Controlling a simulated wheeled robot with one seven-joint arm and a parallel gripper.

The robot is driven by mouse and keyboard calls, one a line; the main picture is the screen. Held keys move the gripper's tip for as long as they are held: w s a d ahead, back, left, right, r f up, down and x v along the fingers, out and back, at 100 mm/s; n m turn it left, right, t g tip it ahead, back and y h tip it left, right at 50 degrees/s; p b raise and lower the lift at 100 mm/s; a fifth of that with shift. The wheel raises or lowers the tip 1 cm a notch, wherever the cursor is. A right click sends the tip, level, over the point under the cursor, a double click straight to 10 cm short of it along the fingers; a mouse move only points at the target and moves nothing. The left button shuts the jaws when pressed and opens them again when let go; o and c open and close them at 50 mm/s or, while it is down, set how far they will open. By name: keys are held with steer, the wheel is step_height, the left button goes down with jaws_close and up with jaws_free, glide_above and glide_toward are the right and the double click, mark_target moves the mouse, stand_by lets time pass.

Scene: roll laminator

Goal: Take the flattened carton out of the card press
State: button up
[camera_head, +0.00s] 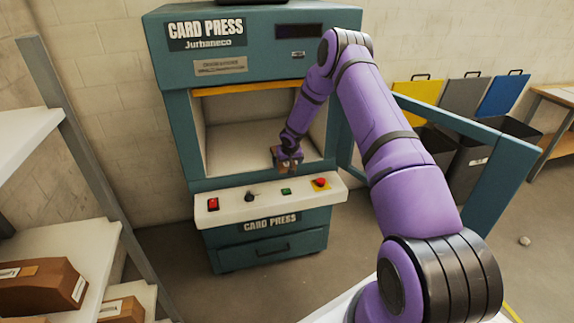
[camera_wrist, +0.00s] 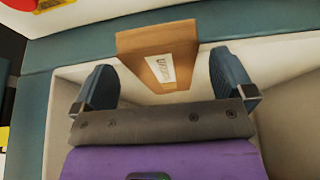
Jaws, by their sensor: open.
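The card press (camera_head: 250,130) is a teal machine with an open, pale chamber. My gripper (camera_head: 288,160) is at the front right of the chamber opening, above the control shelf's back edge. In the wrist view a brown cardboard piece (camera_wrist: 158,57) with a white label lies at the chamber's edge. It sits between the two open fingers of my gripper (camera_wrist: 165,85), with a gap on each side. In the head view my gripper mostly hides this carton.
The control shelf (camera_head: 235,205) carries a red switch, a knob, a green button and a red button. The press's teal door frame (camera_head: 500,185) stands open at right, beside my arm. Shelves with brown cartons (camera_head: 40,287) stand at left. Bins with coloured lids (camera_head: 500,95) stand at right.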

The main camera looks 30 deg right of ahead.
steer(key=d+v, duration=0.1)
steer(key=v, duration=0.7)
steer(key=shift+s+a+r, duration=0.15)
steer(key=shift+a+r, duration=0.25)
steer(key=shift+a, duration=0.15)
